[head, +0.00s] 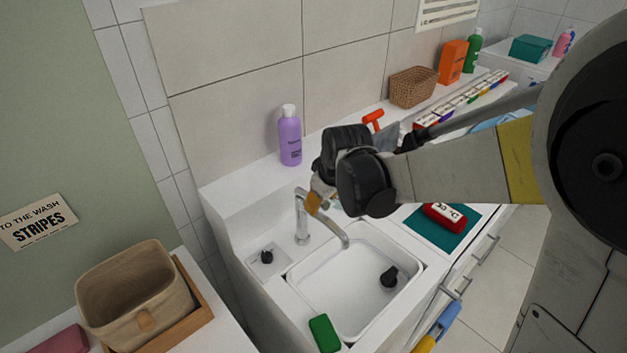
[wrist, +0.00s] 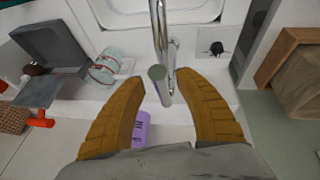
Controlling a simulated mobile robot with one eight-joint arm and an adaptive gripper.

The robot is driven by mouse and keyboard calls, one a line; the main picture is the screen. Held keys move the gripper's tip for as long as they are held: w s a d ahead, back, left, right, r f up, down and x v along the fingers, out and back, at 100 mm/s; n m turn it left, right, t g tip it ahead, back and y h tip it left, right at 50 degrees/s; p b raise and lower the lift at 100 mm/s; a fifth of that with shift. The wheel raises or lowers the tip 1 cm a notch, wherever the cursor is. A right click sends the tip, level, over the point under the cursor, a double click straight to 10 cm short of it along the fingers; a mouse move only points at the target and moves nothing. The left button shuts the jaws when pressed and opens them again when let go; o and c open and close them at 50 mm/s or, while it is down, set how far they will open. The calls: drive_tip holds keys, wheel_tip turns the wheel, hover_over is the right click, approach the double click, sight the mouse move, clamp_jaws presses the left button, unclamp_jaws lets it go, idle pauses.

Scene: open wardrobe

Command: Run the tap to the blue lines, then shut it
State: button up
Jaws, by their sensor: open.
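The chrome tap (head: 302,222) stands at the back of the white sink basin (head: 310,285), its spout curving over the basin. In the wrist view the tap (wrist: 158,30) runs up the middle. My gripper (head: 318,199) is open at the upper part of the tap. In the wrist view its tan fingers (wrist: 161,84) stand on either side of the tap's top, with gaps beside it. No stream shows under the spout, and I cannot make out blue lines in the basin. A black plug-like piece (head: 390,277) is inside the basin.
A purple bottle (head: 290,138) stands on the ledge behind the tap. A red item (head: 445,216) lies on a teal mat (head: 462,232) to the right.

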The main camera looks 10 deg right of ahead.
drive_tip(key=shift+x, duration=1.05)
drive_tip(key=shift+c, duration=0.4)
clamp_jaws()
drive_tip(key=shift+r, duration=0.2)
drive_tip(key=shift+w+a+r+g+h+p, duration=0.1)
drive_tip(key=shift+w+r+g+h+p, duration=0.05)
drive_tip(key=shift+r+g+h+p, duration=0.3)
drive_tip(key=shift+w+a+r+g+h+p, duration=0.1)
drive_tip(key=shift+r+g+h+p, duration=0.2)
drive_tip(key=shift+g, duration=0.25)
drive_tip(key=shift+w+a+r+n+g+h+p, duration=0.15)
drive_tip(key=shift+w+a+r+g+h+p, duration=0.15)
drive_tip(key=shift+r+g+h, duration=0.45)
drive_tip(key=shift+w+a+r+n+g+h+p, duration=0.25)
drive_tip(key=shift+w+g+h, duration=0.2)
drive_tip(key=shift+g, duration=0.5)
drive_tip(key=shift+r, duration=0.1)
